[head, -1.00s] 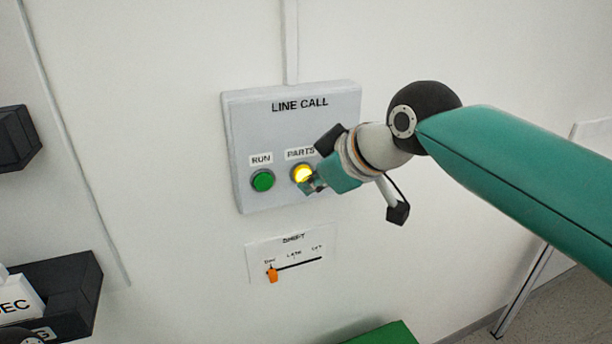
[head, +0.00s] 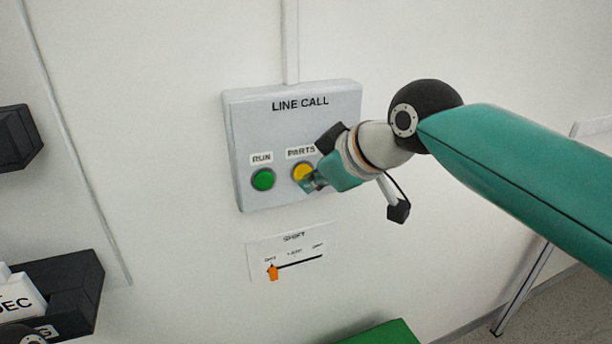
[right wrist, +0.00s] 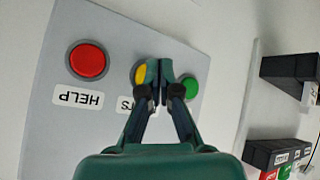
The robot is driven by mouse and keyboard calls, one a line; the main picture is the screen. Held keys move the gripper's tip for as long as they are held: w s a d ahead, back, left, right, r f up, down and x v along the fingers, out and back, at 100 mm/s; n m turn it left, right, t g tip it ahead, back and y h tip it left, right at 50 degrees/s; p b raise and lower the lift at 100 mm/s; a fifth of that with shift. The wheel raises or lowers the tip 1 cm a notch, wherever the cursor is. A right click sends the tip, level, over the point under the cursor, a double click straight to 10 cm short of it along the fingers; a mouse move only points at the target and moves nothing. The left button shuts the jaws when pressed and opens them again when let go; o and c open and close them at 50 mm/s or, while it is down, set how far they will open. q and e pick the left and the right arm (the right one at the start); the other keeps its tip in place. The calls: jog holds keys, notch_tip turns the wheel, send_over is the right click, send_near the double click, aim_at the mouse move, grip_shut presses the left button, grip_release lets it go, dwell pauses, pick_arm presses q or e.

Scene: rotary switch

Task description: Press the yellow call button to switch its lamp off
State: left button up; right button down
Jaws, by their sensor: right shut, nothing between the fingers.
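The yellow button (head: 302,172) sits under the PARTS label on the grey LINE CALL panel (head: 262,120). It is unlit now, a plain dull yellow. It also shows in the right wrist view (right wrist: 140,75), partly covered by the fingers. My right gripper (head: 311,184) is shut and empty, its fingertips at the button's lower right edge in the head view. In the right wrist view the closed fingertips (right wrist: 159,70) overlap the button's side. I cannot tell whether they touch it.
A green RUN button (head: 262,180) is left of the yellow one. A red HELP button (right wrist: 88,61) shows in the right wrist view. Below the panel is a SHIFT slider with an orange knob (head: 272,272). Black bins (head: 62,290) are at the left.

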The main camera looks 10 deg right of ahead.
jog(key=s+d+b, duration=0.1)
jog(key=s+b, duration=0.1)
jog(key=s, duration=0.4)
dwell(0.6)
jog(key=shift+d, duration=0.1)
